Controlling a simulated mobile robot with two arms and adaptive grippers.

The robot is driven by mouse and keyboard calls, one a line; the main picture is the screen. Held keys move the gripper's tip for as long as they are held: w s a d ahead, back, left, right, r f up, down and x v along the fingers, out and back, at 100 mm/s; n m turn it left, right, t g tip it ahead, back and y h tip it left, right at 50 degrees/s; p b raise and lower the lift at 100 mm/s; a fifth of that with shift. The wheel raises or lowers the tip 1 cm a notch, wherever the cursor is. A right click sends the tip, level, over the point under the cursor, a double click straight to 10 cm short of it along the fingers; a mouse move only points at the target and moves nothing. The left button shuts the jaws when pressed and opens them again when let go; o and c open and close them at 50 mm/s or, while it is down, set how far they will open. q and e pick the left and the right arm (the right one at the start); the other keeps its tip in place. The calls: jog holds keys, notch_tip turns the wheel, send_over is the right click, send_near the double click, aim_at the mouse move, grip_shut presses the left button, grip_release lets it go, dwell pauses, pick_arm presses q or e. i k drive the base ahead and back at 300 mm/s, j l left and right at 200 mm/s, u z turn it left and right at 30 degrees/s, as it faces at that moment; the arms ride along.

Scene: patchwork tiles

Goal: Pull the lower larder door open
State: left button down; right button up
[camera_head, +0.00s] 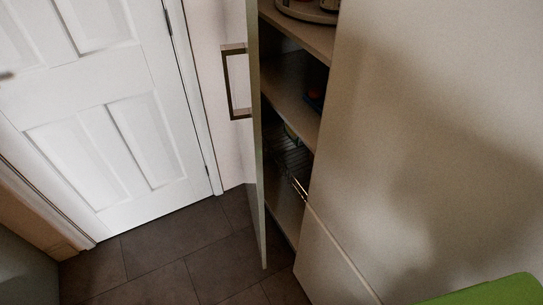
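The larder door (257,150) stands open and is seen nearly edge-on, with a dark bar handle (234,82) on its left face. The open larder (290,130) shows to its right, with several shelves; its inside is dim. A wire rack or basket (291,158) shows in its lower part. The view does not show clearly whether this door is the lower one or a full-height one. A large beige panel (420,130) stands right of the opening, with a thin metallic strip (300,188) at its lower left edge. Neither gripper is in view.
A white panelled door (100,110) is shut at the left. Dark floor tiles (160,255) lie clear between it and the larder. A green surface (495,292) fills the bottom right corner.

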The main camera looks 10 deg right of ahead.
aim_at(241, 23)
jog(key=k+l+z, duration=0.25)
jog(key=z, duration=0.2)
jog(key=k+l+z, duration=0.1)
jog(key=z, duration=0.2)
jog(key=l+z, duration=0.3)
jog(key=k+j, duration=0.05)
jog(key=j, duration=0.05)
